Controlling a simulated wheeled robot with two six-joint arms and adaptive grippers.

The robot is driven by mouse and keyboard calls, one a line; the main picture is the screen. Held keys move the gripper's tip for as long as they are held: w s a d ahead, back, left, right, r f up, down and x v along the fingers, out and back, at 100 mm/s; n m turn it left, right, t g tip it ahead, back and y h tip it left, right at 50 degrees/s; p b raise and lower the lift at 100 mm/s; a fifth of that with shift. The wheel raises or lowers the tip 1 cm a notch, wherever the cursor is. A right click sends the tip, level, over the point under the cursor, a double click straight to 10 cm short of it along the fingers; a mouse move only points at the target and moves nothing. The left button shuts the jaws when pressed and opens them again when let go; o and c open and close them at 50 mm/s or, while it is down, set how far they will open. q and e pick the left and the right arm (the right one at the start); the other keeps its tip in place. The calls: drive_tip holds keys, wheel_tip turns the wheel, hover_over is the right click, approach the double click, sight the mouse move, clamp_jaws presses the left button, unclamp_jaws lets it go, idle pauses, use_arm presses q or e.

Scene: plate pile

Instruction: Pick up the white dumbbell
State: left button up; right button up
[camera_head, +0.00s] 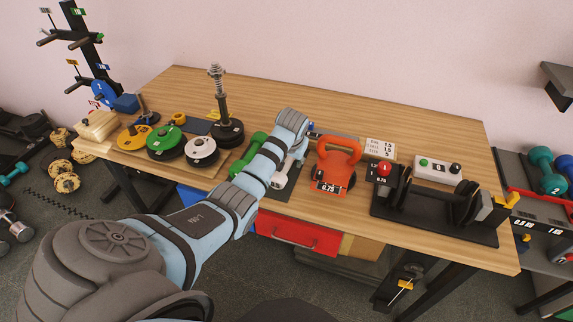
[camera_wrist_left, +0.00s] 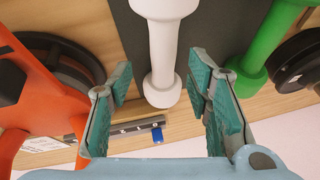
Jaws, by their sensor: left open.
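The white dumbbell (camera_wrist_left: 163,52) lies on a dark grey mat (camera_wrist_left: 213,34) in the left wrist view. One head is at the top edge and the handle and other end point down between my fingers. My left gripper (camera_wrist_left: 158,104) is open, with one teal-padded finger on each side of the dumbbell's lower end; I see a gap on both sides. In the head view my left arm reaches over this spot and hides most of the dumbbell and the fingers. My right gripper is not in view.
A green dumbbell (camera_wrist_left: 258,50) lies close beside one finger. An orange kettlebell (camera_head: 336,168) stands on the other side. Weight plates (camera_head: 166,142) and a spring post (camera_head: 222,105) stand left; a black dumbbell rack (camera_head: 425,213) stands right. The table's back (camera_head: 330,105) is mostly clear.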

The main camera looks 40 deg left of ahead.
sight(288, 162)
use_arm(q)
drive_tip(key=shift+b+x, duration=0.45)
drive_tip(key=shift+x, duration=1.35)
drive_tip(key=shift+s+a+f, duration=0.1)
drive_tip(key=shift+s+a, duration=0.05)
drive_tip(key=shift+s, duration=0.1)
clamp_jaws()
